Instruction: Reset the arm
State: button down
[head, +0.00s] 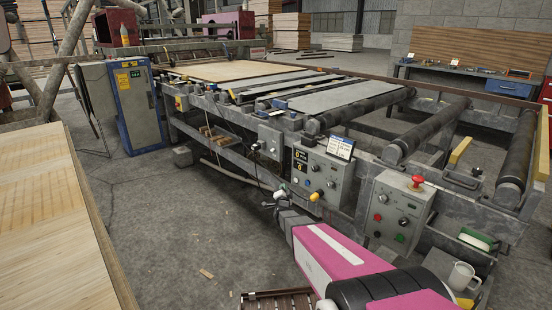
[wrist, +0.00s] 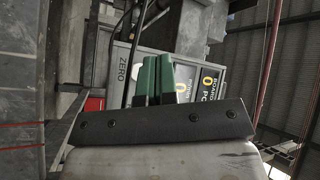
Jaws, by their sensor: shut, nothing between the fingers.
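My arm, with its pink and black links, comes in from the bottom right of the head view. It reaches toward the front of the machine. My gripper (head: 281,192) is at its far end, in front of the grey control box (head: 325,178) with small displays and coloured knobs. In the wrist view my gripper's two green fingers (wrist: 154,79) are together with nothing between them. Behind them is a panel (wrist: 208,80) with "0" displays, turned sideways, and a "ZERO" label. I cannot tell whether the fingertips touch the panel.
A second control box (head: 396,214) with a red mushroom button stands to the right, near my arm. A white mug (head: 463,276) is at the bottom right. The roller machine (head: 340,98) carries veneer sheets. A wood stack (head: 45,200) is at left; the floor between is mostly clear.

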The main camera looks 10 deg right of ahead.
jog(key=s+d+r+n+g+y, duration=0.1)
jog(key=s+n+g, duration=0.5)
jog(key=s, duration=1.2)
jog(key=s+d+r+n+g+y, duration=0.1)
jog(key=s+r+n+g, duration=0.1)
jog(key=s+n+g, duration=0.5)
jog(key=s+g, duration=0.6)
jog(key=s, duration=0.4)
jog(key=shift+s+g+y, duration=0.4)
